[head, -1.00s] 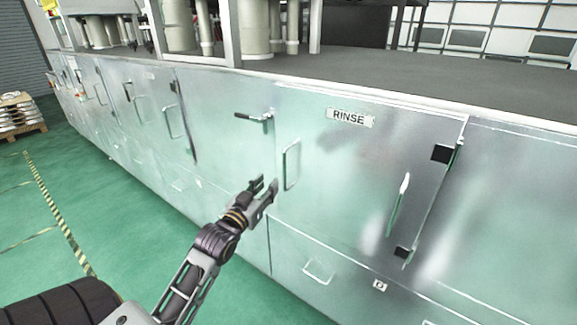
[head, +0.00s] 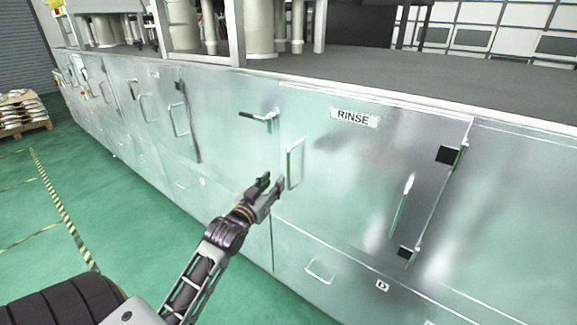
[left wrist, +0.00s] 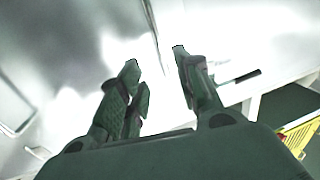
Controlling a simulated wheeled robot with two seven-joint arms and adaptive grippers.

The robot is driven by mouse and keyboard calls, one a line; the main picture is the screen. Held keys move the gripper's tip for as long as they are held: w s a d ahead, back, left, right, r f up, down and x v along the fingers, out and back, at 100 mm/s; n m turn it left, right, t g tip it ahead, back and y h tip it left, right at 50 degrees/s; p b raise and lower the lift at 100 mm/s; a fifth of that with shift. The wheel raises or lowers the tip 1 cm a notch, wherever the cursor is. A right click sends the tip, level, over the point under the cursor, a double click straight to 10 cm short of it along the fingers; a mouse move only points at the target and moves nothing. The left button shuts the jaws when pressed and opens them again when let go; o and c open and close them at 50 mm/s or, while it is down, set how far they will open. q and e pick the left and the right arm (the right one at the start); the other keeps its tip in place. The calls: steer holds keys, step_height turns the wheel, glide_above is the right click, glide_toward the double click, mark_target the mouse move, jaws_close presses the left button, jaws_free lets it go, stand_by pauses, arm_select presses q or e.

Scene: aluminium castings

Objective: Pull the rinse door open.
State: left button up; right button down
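The rinse door (head: 345,165) is a shiny metal panel with a label reading RINSE (head: 354,117). It looks closed, flush with the cabinet front. A D-shaped handle (head: 295,164) stands upright near its left edge. My left gripper (head: 271,186) is just left of and slightly below that handle, apart from it as far as I can tell. Its fingers are spread with nothing between them. In the left wrist view the open fingers (left wrist: 158,85) show against the bright metal. My right gripper is not in view.
A black-tipped lever latch (head: 260,117) sits on the cabinet left of the door. Dark hinges (head: 447,155) are on the door's right side. A drawer handle (head: 318,272) is below. Green floor (head: 90,215) lies open at the left.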

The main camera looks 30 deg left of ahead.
mark_target(288, 166)
arm_select(q)
steer(key=shift+w+a+r+p, duration=0.1)
steer(key=shift+w+a+p, duration=0.1)
steer(key=shift+w, duration=1.3)
steer(key=shift+w+a+f+p, duration=0.15)
steer(key=shift+w+p, duration=0.1)
steer(key=shift+w, duration=1.3)
steer(key=shift+w+a+r+p, duration=0.15)
steer(key=shift+w+a+p, duration=0.05)
steer(key=shift+w, duration=1.3)
steer(key=shift+w+a, duration=0.15)
steer(key=shift+w, duration=1.15)
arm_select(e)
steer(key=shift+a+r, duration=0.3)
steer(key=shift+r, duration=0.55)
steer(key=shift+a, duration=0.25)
arm_select(q)
steer(key=shift+c, duration=0.8)
jaws_close()
